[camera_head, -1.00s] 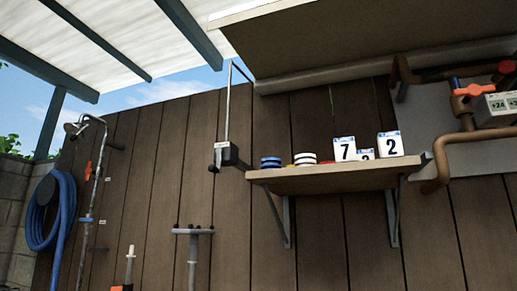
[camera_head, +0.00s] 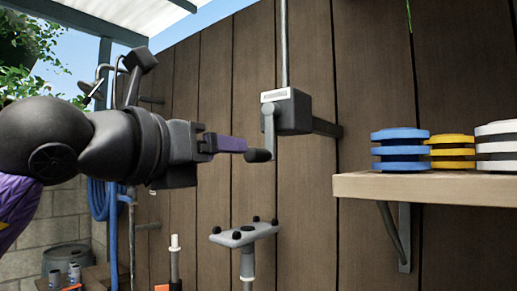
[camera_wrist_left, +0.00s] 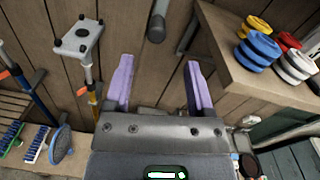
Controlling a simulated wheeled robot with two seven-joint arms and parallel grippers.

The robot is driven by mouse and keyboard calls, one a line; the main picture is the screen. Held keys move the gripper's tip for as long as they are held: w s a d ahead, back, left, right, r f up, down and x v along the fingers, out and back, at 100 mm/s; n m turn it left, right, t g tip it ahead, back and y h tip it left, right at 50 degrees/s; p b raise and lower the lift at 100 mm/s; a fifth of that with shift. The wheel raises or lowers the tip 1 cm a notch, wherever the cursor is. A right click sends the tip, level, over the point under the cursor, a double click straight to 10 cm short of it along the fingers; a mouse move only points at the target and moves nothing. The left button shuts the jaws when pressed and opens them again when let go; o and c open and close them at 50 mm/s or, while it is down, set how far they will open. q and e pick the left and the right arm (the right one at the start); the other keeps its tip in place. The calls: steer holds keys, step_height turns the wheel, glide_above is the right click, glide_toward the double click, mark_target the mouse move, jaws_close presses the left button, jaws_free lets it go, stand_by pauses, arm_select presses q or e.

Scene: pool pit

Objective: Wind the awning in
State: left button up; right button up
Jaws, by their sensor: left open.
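The awning's winder box (camera_head: 293,110) is mounted on the plank wall, with a metal rod rising from it. A grey crank arm (camera_head: 269,128) hangs down from the box to a dark knob (camera_head: 258,155). My left gripper (camera_head: 243,145) is open, with its purple fingers pointing right at the knob. In the left wrist view the knob (camera_wrist_left: 156,32) is just ahead of the gap between the spread fingers (camera_wrist_left: 157,65), not between them. A strip of the pale awning (camera_head: 160,5) shows at the top left. My right gripper is out of view.
A wooden shelf (camera_head: 440,186) juts out at right, bearing blue (camera_head: 400,150), yellow (camera_head: 452,150) and white (camera_head: 498,145) ringed stacks. A grey-topped stand (camera_head: 245,234) is below the crank. A blue hose (camera_head: 98,200) hangs behind my left arm.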

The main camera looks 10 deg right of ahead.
mark_target(248, 154)
arm_select(q)
steer(key=p+x, duration=0.3)
steer(key=x, duration=0.4)
steer(key=shift+w+d, duration=0.15)
steer(key=shift+w, duration=0.15)
steer(key=shift+w+f, duration=0.1)
steer(key=shift+w, duration=0.15)
steer(key=shift+d, duration=0.1)
steer(key=shift+c, duration=0.4)
steer(key=c, duration=0.5)
jaws_close()
